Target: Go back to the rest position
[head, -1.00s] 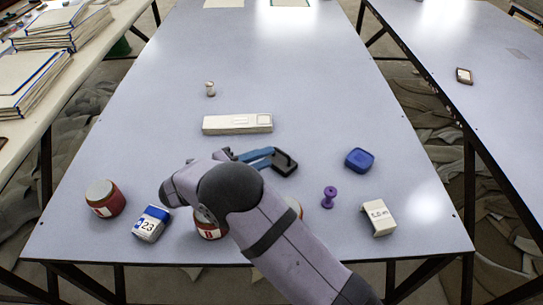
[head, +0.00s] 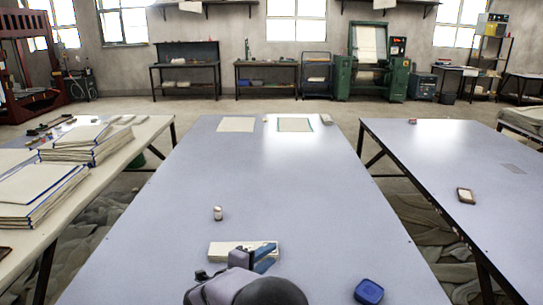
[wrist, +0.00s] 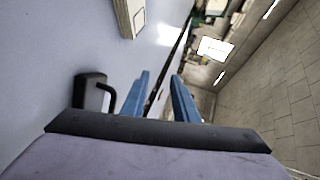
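My gripper (head: 266,258) is low in the head view, its blue fingers just in front of a long cream box (head: 225,249), partly covering it. In the wrist view my gripper (wrist: 160,92) has its two blue fingers apart, with nothing between them. No cloth is held. Two flat pale sheets lie at the table's far end, one plain (head: 236,125) and one with a green edge (head: 295,125).
A small pale upright item (head: 218,213) stands beyond the box. A blue container (head: 369,291) is at the lower right. A black object (wrist: 90,92) is beside the fingers in the wrist view. The middle of the grey table (head: 300,190) is clear.

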